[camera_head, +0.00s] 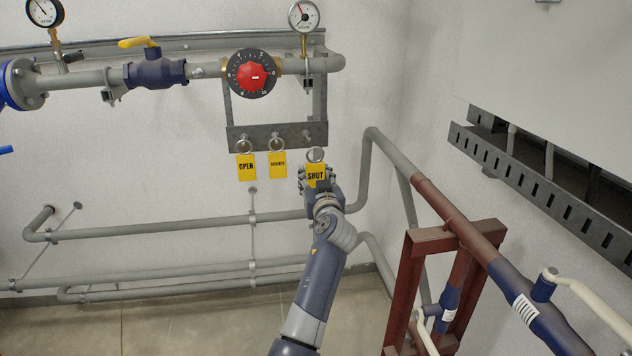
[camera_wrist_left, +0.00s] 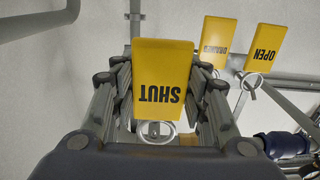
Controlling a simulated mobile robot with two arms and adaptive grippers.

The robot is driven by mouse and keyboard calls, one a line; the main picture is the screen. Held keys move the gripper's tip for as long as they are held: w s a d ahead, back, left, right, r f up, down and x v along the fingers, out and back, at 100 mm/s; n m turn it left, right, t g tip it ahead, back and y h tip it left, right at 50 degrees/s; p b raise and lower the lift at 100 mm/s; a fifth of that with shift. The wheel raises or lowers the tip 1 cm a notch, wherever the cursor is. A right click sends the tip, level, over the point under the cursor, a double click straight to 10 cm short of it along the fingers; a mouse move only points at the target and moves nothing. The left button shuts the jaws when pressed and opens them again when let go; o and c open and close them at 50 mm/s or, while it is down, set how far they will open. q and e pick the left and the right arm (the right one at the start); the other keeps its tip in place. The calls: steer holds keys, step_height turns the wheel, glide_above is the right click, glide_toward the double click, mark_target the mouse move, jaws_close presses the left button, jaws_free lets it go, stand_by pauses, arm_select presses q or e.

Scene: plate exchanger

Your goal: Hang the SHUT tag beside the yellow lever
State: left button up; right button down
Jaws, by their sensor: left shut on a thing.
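The yellow SHUT tag (camera_head: 315,171) is held in my left gripper (camera_head: 317,183) just below the right end of the grey hook rail (camera_head: 277,134). Its metal ring (camera_head: 315,154) stands above the tag; I cannot tell whether it touches the right hook. In the left wrist view the SHUT tag (camera_wrist_left: 162,75) sits between the fingers of the shut left gripper (camera_wrist_left: 160,95), lettering upside down. The yellow lever (camera_head: 138,42) is on the dark blue valve (camera_head: 155,71) at the upper left, well away from the gripper. My right gripper is not in view.
The OPEN tag (camera_head: 246,168) and another yellow tag (camera_head: 278,164) hang left of the SHUT tag. A red dial (camera_head: 253,76) is above the rail, with a pressure gauge (camera_head: 304,16) to its upper right. Grey pipes (camera_head: 150,230) run low along the wall.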

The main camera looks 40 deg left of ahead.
mark_target(315, 176)
arm_select(q)
steer(key=shift+w+a+b, duration=0.3)
steer(key=shift+w+a, duration=0.1)
steer(key=shift+b+x, duration=0.6)
steer(key=shift+x, duration=0.4)
steer(key=shift+b+x, duration=0.9)
steer(key=shift+x, duration=0.45)
